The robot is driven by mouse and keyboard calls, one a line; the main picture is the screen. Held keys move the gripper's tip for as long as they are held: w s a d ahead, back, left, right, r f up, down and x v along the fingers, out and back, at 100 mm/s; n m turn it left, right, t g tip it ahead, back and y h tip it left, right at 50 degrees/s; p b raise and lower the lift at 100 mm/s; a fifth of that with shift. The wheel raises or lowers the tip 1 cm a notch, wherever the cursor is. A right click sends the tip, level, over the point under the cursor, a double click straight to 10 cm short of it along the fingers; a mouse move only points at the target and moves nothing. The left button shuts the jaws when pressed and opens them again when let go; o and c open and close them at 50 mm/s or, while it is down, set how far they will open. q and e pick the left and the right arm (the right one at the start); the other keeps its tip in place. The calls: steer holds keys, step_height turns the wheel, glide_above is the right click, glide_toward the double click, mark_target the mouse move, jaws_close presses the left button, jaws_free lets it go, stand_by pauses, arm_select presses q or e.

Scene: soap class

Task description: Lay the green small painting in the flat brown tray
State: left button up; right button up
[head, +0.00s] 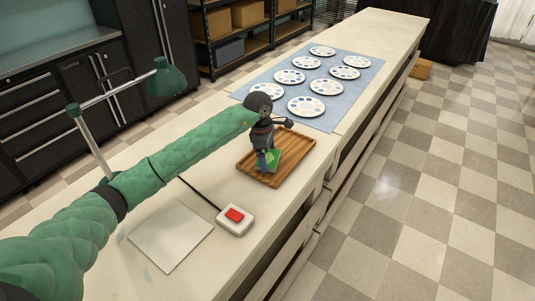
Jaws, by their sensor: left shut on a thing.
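The green small painting (273,161) is at the flat brown tray (291,152), over its left middle part. My left gripper (266,163) points down over the tray and is shut on the painting. The gripper hides part of the painting. I cannot tell whether the painting touches the tray's floor. The rest of the tray looks empty. My right gripper is not in view.
A white box with a red button (235,216) and a pale square plate (170,236) lie nearer on the counter. A green lamp (166,79) stands at left. Several round palettes (313,106) lie on a blue mat (327,122) beyond the tray.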

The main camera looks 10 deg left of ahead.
arm_select(q)
steer(key=shift+f, duration=0.55)
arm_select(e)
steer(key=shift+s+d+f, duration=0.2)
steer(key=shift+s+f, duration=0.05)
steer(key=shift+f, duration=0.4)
arm_select(q)
steer(key=shift+f, duration=0.1)
steer(key=o, duration=0.7)
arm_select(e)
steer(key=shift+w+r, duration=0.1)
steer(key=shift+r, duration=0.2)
arm_select(q)
steer(key=shift+r, duration=0.2)
